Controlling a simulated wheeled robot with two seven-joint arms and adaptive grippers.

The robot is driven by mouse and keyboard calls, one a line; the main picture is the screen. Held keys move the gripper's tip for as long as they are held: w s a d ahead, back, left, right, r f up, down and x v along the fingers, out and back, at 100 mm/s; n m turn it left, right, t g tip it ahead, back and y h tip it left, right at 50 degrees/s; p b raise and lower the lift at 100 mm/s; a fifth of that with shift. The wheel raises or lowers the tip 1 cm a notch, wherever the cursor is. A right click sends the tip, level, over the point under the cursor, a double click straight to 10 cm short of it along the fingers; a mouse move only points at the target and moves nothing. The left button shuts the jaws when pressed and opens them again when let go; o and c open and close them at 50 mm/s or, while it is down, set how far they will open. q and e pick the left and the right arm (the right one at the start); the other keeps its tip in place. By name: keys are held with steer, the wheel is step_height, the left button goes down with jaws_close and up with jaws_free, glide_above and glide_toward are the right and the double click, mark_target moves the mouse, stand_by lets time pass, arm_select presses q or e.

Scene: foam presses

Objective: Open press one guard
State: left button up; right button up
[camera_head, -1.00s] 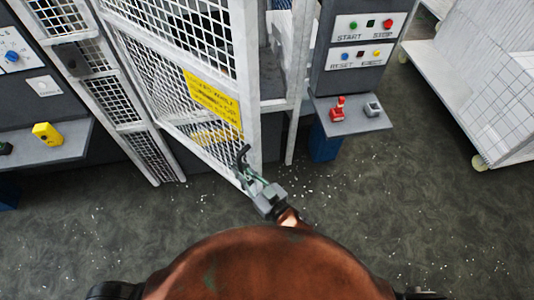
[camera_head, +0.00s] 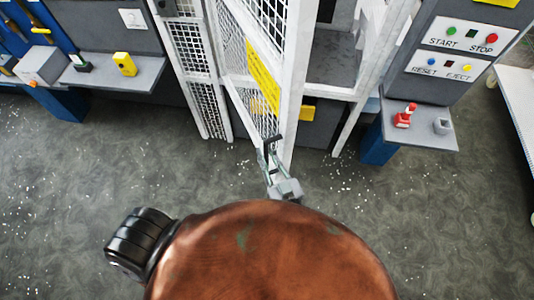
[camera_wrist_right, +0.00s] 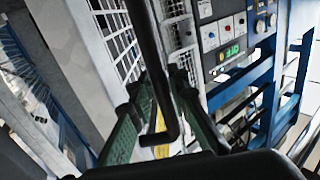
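The press guard is a white-framed mesh door (camera_head: 293,85) with a yellow sign (camera_head: 263,75), in the middle of the head view. It stands swung out, with a gap to the white post on its right. A black bar handle (camera_wrist_right: 150,45) on it crosses the right wrist view and ends in a hook. My right gripper (camera_head: 268,154) is at the lower free edge of the door. In the right wrist view its green fingers (camera_wrist_right: 167,84) lie close on both sides of the handle and look shut on it. My left gripper is not in view.
A control panel (camera_head: 459,50) with start, stop, reset and eject buttons stands right of the opening. Below it a shelf (camera_head: 425,139) carries a red device (camera_head: 405,117). A left shelf (camera_head: 110,72) holds a yellow box (camera_head: 125,64). The speckled floor (camera_head: 60,180) in front is clear.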

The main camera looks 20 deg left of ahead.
steer(key=o, duration=0.3)
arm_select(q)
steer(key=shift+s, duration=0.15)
arm_select(e)
steer(key=shift+f, duration=0.1)
steer(key=shift+w+d, duration=0.1)
